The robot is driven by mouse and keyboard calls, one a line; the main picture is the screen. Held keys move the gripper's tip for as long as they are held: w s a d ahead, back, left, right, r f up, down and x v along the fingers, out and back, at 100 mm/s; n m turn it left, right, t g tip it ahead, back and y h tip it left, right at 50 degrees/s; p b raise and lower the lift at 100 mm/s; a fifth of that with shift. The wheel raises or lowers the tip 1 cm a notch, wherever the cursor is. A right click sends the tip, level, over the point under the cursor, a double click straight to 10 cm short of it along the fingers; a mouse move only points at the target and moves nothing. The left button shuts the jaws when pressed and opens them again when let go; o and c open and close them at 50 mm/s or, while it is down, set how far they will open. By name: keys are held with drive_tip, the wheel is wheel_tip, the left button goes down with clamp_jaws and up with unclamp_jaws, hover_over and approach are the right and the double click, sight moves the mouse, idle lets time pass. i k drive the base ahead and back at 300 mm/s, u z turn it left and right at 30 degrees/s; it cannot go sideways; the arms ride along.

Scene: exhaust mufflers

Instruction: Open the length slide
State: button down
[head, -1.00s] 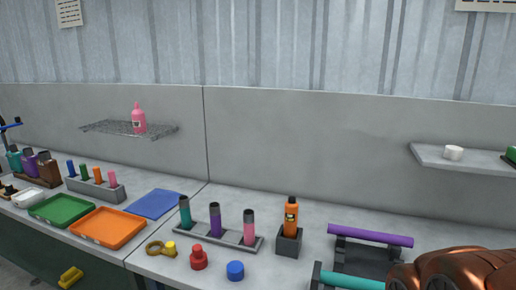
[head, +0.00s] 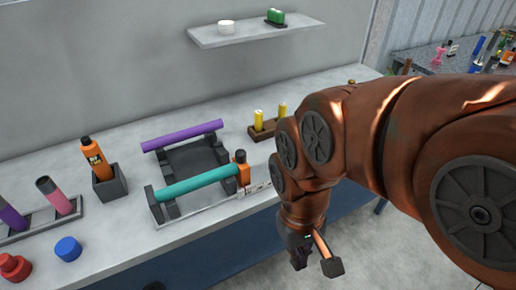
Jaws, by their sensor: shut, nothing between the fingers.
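A dark fixture (head: 195,158) on the bench has a purple tube (head: 183,136) along its back and a teal tube (head: 195,186) along its front. A light strip with small marks (head: 257,188) lies at its front right; I cannot tell for sure which part is the length slide. A small orange bottle-like piece with a dark top (head: 241,172) stands at the teal tube's right end. My gripper (head: 316,264) hangs in front of the bench edge, right of and apart from the fixture. It is shut and empty.
Two yellow pieces (head: 258,119) stand in a brown holder behind my arm. An orange bottle (head: 93,152) leans in a grey holder (head: 110,184) at left. A shelf (head: 258,36) hangs above. Bare bench lies in front of the fixture.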

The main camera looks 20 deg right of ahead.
sight(243, 178)
drive_tip(key=k, duration=0.5)
drive_tip(key=u, duration=1.3)
drive_tip(key=i, duration=0.6)
drive_tip(key=z, duration=0.45)
